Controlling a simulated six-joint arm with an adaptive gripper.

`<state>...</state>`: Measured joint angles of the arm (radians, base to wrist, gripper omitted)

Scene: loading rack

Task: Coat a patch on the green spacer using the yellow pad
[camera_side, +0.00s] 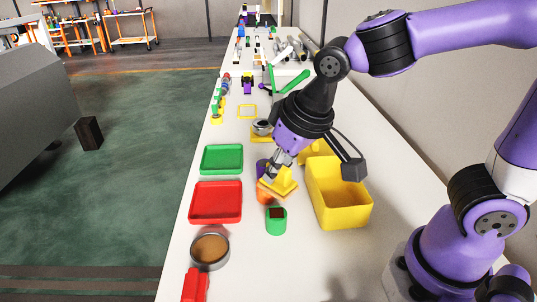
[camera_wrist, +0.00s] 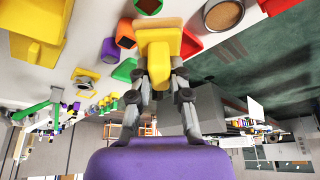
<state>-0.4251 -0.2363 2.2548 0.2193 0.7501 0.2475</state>
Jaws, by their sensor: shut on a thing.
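My gripper (camera_side: 272,178) is shut on the yellow pad (camera_side: 281,187), which it holds tilted above the table. In the wrist view the yellow pad (camera_wrist: 160,40) sits between the fingertips (camera_wrist: 158,78). The green spacer (camera_side: 276,224) is a short upright block with a dark brown patch on its top. It stands on the table just in front of the pad, apart from it. The green spacer also shows at the top of the wrist view (camera_wrist: 137,7), past the pad's far end. The pad's underside is hidden.
An orange block (camera_side: 263,197) and a purple block (camera_side: 261,164) stand close by the pad. A yellow bin (camera_side: 345,215) is to the right. A red tray (camera_side: 193,220), a green tray (camera_side: 205,172) and a round dish of brown material (camera_side: 194,262) lie left.

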